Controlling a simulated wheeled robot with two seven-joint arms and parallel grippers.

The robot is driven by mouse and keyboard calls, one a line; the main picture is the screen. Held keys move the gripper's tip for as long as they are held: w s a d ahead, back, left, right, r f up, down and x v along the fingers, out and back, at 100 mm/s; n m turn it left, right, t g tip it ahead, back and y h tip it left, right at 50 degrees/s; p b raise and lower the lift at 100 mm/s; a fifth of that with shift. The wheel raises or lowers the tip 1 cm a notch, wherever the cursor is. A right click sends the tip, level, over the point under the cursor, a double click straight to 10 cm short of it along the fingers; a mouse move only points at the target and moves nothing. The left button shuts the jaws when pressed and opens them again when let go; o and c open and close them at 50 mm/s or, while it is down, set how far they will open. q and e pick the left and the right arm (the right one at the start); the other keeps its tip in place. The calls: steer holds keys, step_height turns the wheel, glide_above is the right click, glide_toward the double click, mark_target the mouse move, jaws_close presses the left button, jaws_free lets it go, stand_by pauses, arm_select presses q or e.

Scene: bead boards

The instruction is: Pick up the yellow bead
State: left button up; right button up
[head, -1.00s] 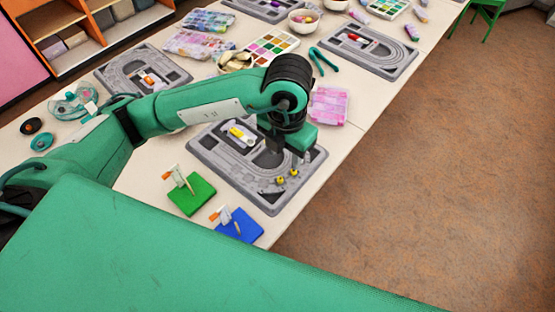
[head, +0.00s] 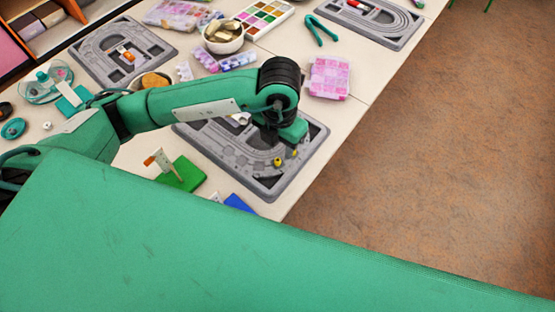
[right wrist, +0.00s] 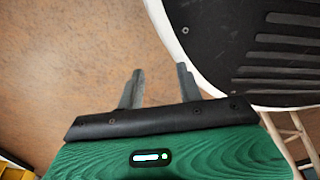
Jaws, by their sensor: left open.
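Two small yellow beads show on the grey bead board: a front one (head: 278,163) and one slightly right of it (head: 294,153). They sit near the right front part of the bead board (head: 268,190). My left gripper (head: 279,143) points down over the board, just behind the beads in the head view. It is open, its fingers are small and partly hidden by the wrist, and I see nothing held. My right gripper (right wrist: 160,85) shows in the right wrist view, open and empty, with bare floor beyond its fingers.
A green block with a card (head: 182,175) and a blue block (head: 238,202) stand by the board's front left edge. A pink bead box (head: 329,77) lies behind it. My left arm hides part of the board. Brown floor (head: 430,170) is open to the right.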

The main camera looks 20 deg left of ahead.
mark_target(277, 158)
arm_select(q)
step_height(277, 158, down, 3)
steer(key=shift+w, duration=0.1)
steer(key=f, duration=0.2)
steer(key=f+p, duration=0.1)
steer(key=f, duration=0.1)
steer(key=shift+w+a, duration=0.3)
steer(key=shift+f, duration=0.6)
steer(key=shift+c, duration=1.3)
jaws_close()
arm_select(e)
steer(key=shift+s+d, duration=0.1)
steer(key=shift+s, duration=0.4)
